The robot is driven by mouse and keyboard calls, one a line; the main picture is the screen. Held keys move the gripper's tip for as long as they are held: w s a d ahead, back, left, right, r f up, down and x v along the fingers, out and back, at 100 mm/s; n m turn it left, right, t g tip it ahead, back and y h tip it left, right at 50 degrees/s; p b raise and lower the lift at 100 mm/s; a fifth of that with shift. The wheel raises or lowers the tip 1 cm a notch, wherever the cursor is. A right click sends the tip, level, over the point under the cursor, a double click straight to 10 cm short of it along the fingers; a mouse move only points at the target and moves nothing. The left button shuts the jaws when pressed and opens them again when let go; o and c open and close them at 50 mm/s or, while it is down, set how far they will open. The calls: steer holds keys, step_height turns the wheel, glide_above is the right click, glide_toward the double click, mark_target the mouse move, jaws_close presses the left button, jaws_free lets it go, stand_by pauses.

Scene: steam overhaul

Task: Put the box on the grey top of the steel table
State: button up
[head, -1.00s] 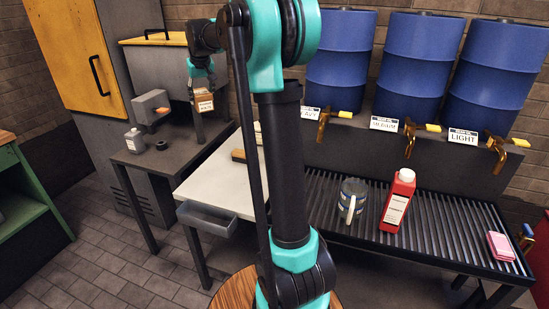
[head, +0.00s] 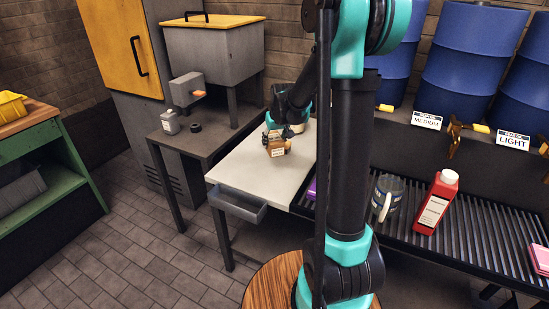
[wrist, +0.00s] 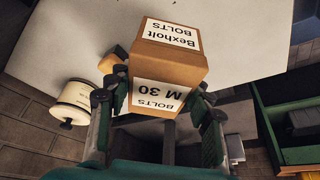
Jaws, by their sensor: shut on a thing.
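The box (head: 277,151) is a small brown carton with white labels; the wrist view shows "Bexholt BOLTS" and "M 30" on the box (wrist: 167,62). My gripper (head: 272,139) is shut on it, with one finger on each side in the wrist view (wrist: 157,100). The box is over the pale grey top (head: 245,174) of the table with the front drawer (head: 236,205). I cannot tell whether its underside touches that top. A darker grey table (head: 190,141) adjoins on the left.
A cream canister (wrist: 72,103) and a brown item (wrist: 112,60) are near the box. The dark table holds a grey bottle (head: 170,121). A ribbed tray (head: 465,225) with a mug (head: 387,196) and red bottle (head: 436,202) is right. The pale top's front is clear.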

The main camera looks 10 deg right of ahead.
mark_target(277, 143)
step_height(277, 143, down, 8)
steer(key=shift+f, duration=0.1)
stand_by(0.4)
steer(key=o, duration=1.5)
steer(key=v, duration=1.2)
steer(key=s+d+f+m, duration=0.1)
steer(key=s+f, duration=0.2)
steer(key=s, duration=1)
steer(key=s+d+f, duration=0.2)
steer(key=s+f, duration=0.2)
steer(key=s, duration=0.9)
steer(key=shift+d+f+m+h, duration=0.2)
steer(key=shift+m+h, duration=0.1)
steer(key=shift+m, duration=0.1)
steer(key=shift+r, duration=0.1)
